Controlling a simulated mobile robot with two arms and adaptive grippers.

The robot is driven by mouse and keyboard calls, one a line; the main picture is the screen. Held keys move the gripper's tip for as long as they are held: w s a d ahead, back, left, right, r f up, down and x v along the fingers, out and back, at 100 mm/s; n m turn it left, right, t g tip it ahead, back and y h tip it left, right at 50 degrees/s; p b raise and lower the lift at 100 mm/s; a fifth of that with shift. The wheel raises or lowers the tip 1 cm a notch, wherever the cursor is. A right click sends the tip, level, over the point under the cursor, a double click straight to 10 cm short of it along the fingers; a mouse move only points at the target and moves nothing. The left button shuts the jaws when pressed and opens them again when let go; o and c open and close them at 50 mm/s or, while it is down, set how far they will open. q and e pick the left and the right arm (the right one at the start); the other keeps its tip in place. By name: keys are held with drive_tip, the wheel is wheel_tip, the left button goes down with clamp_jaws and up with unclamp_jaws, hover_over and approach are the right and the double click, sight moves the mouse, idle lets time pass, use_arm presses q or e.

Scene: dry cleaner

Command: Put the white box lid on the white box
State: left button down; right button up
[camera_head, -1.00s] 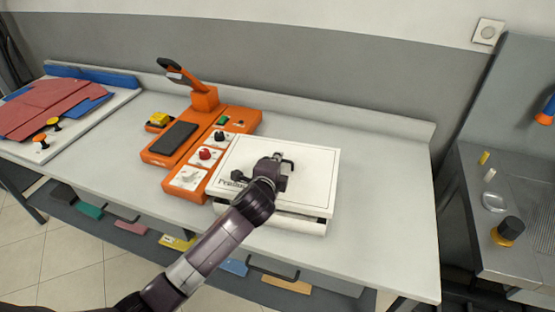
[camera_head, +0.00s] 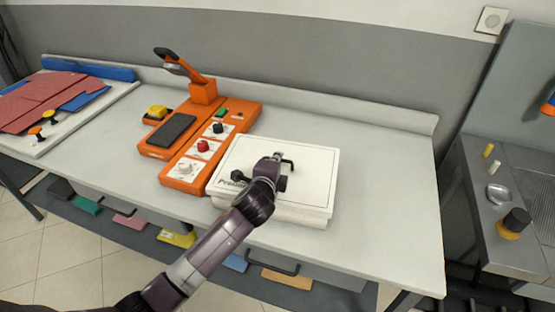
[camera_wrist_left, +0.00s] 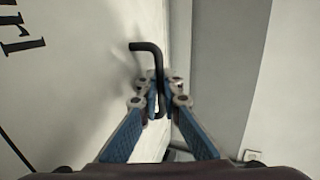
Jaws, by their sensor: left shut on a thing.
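The white box lid (camera_head: 312,168) lies flat over the white box (camera_head: 290,217), with little or no gap visible along the front edge. Dark lettering shows on the lid's left part. My left gripper (camera_head: 280,170) is above the middle of the lid, shut on its black handle. In the left wrist view the fingers (camera_wrist_left: 160,92) pinch the bent black handle (camera_wrist_left: 148,46), with the lid's white surface (camera_wrist_left: 75,75) beside it. Most of the box is hidden under the lid. My right gripper is not in view.
An orange machine (camera_head: 205,135) with knobs and a lever stands close to the box's left side. Red and blue sheets (camera_head: 45,100) lie at the far left. The white table (camera_head: 385,190) is clear to the right. A metal counter (camera_head: 500,190) stands further right.

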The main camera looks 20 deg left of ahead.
use_arm(q)
drive_tip(key=shift+r, duration=0.1)
idle(0.3)
drive_tip(key=shift+p, duration=0.3)
drive_tip(key=shift+p, duration=0.3)
idle(0.3)
drive_tip(key=shift+f, duration=0.3)
idle(0.5)
drive_tip(key=shift+f+b, duration=0.5)
drive_tip(key=shift+f, duration=0.4)
idle(0.6)
drive_tip(key=c, duration=2)
unclamp_jaws()
drive_tip(key=shift+c, duration=0.2)
